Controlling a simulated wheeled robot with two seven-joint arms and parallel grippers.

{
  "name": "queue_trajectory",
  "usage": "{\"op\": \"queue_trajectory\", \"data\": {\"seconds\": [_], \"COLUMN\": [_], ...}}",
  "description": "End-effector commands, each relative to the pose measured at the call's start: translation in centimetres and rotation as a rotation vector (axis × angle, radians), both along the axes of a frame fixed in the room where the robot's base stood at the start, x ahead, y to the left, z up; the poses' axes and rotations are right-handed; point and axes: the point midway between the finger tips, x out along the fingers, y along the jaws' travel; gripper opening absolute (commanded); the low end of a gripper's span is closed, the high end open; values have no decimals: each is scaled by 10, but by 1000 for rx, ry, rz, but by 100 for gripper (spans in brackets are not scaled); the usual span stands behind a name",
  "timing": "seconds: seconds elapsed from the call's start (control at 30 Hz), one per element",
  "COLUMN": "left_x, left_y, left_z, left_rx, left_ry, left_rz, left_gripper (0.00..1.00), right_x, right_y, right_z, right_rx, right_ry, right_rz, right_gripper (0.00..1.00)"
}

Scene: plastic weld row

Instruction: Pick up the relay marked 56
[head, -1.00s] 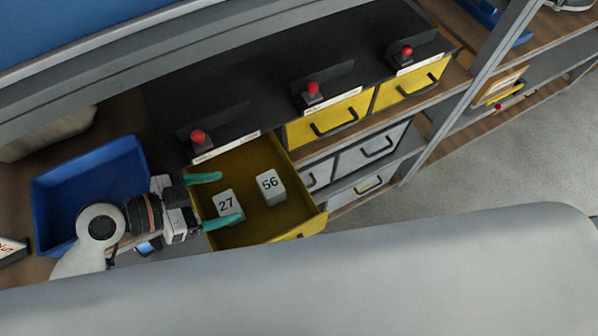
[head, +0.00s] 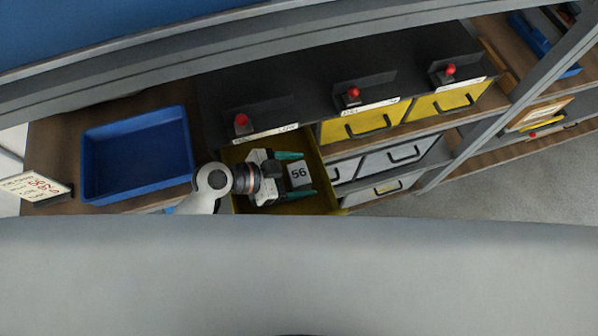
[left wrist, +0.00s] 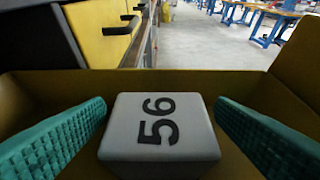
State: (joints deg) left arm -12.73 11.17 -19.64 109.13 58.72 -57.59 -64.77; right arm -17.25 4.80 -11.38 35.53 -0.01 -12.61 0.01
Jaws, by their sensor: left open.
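The relay marked 56 (head: 299,174) is a pale grey block with dark digits on top, inside the open yellow drawer (head: 322,200). In the left wrist view the relay (left wrist: 158,128) sits between the two green fingers, with a gap on each side. My left gripper (head: 302,175) is open and down in the drawer, with its fingers on either side of the relay. The relay marked 27 does not show now; my gripper and arm cover that part of the drawer. My right gripper is not in view.
A blue bin (head: 138,155) stands on the wooden bench left of the drawer, with a small sign (head: 34,187) beside it. Closed yellow drawers (head: 360,122) and a black top with red knobs (head: 241,120) lie behind and to the right.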

Motion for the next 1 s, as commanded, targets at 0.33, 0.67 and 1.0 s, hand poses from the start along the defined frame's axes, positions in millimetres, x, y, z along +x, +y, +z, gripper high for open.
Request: {"op": "queue_trajectory", "data": {"seconds": [0.33,0.67,1.0], "left_x": [1,1,2], "left_y": [-4,-4,-4], "left_z": [-3,-2,20], "left_rx": [2,1,0], "left_ry": [-2,-2,-9], "left_rz": [0,0,-2], "left_gripper": [68,26,26], "right_x": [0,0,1], "right_y": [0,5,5], "right_z": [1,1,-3], "right_rx": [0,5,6], "right_ry": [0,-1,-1], "right_rz": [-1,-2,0], "right_gripper": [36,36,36]}}
